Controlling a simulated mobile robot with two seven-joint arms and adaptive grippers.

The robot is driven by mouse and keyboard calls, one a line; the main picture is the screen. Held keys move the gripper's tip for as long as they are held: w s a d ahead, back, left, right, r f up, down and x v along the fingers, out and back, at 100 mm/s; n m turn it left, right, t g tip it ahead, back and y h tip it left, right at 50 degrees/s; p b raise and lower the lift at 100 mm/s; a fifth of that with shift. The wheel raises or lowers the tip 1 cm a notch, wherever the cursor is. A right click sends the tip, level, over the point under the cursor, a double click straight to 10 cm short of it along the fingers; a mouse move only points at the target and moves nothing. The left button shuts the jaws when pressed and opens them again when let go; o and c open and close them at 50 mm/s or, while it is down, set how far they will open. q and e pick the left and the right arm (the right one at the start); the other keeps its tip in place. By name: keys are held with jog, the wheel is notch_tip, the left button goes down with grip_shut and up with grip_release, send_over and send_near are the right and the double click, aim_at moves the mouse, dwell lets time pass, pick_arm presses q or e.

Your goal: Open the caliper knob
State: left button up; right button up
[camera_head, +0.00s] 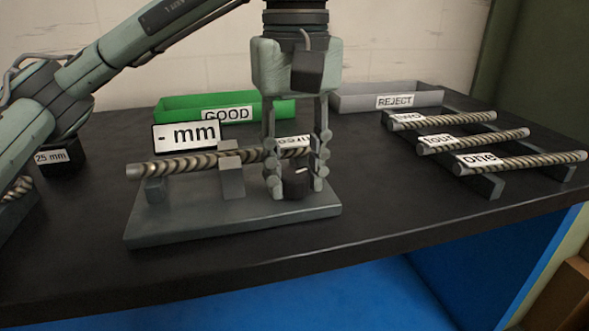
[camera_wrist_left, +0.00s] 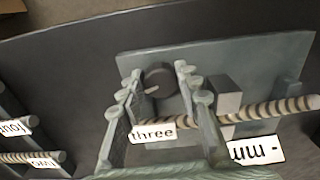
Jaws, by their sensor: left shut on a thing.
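The caliper is a grey base plate (camera_head: 180,226) with a grey jaw block (camera_head: 231,180) and a display reading "- mm" (camera_head: 186,136). A rod labelled "three" (camera_head: 180,165) lies along it, and the label (camera_wrist_left: 153,133) shows in the left wrist view. The dark round caliper knob (camera_head: 296,184) with a light pointer mark sits at the front right of the base; it also shows in the left wrist view (camera_wrist_left: 159,82). My left gripper (camera_head: 296,188) points down with its fingers on both sides of the knob, shut on it. My right gripper is not in view.
A green GOOD tray (camera_head: 179,108) and a grey REJECT tray (camera_head: 357,102) stand at the back. Several labelled rods, including "four" (camera_head: 475,141) and "one" (camera_head: 525,162), lie on a rack at the right. A dark "25 mm" block (camera_head: 62,160) stands at the left.

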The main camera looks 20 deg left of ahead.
aim_at(297, 174)
pick_arm(q)
jog(key=n, duration=0.4)
jog(key=shift+w+n, duration=0.1)
jog(key=shift+n, duration=2.1)
jog(key=o, duration=1.2)
jog(key=shift+c, duration=0.2)
jog(key=shift+r, duration=0.1)
jog(key=shift+r, duration=3.9)
